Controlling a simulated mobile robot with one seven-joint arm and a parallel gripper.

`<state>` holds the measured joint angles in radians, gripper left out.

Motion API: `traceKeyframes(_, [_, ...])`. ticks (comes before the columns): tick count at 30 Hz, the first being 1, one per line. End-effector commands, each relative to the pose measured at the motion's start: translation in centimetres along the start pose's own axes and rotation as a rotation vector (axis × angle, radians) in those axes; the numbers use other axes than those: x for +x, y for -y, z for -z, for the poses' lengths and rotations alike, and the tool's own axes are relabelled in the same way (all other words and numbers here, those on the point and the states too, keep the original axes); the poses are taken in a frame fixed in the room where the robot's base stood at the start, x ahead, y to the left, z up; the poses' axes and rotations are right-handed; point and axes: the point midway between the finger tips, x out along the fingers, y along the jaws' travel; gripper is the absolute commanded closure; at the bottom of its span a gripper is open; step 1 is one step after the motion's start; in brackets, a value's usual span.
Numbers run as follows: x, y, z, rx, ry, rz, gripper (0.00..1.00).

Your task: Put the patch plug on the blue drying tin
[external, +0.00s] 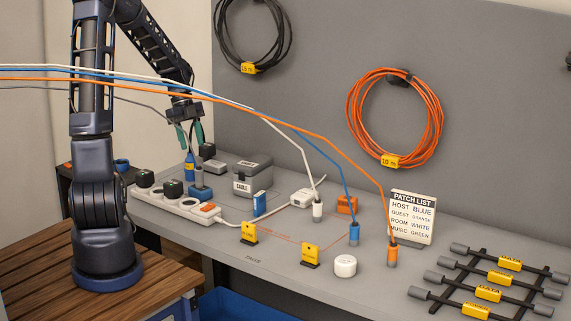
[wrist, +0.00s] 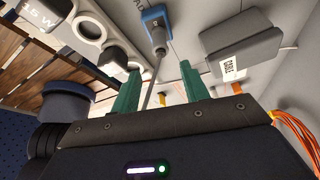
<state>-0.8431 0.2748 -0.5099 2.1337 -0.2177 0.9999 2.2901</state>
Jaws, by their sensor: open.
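My gripper (external: 191,134), with green fingers, is open above the left part of the grey bench. In the wrist view the open fingers (wrist: 158,88) have a gap between them. A blue plug-like piece (wrist: 156,24) with a grey lead lies beyond that gap; nothing is visibly gripped. In the external view a blue piece with a yellow label (external: 190,166) is just below the fingers, and a low blue item with a dark top (external: 201,192) is beside the power strip. I cannot tell for sure which is the patch plug or the drying tin.
A white power strip (external: 174,203) lies at the left, and a grey cable box (external: 252,181) behind. Upright white (external: 318,210), blue (external: 354,233) and orange (external: 392,257) plugs trail cables across the scene. A patch list card (external: 412,218) and a cable rack (external: 493,280) are at the right.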

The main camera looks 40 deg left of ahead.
Motion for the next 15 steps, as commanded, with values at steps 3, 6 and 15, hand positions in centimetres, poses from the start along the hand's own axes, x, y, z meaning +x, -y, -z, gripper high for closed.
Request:
traceKeyframes(3, [-0.8,-0.3,1.6,-0.064,0.042,-0.006,0.55])
traceKeyframes(6, [-1.7,-1.1,3.7,-0.169,0.098,-0.005,0.55])
traceKeyframes(15, [-4.6,-4.3,10.5,-0.540,0.259,0.083,0.55])
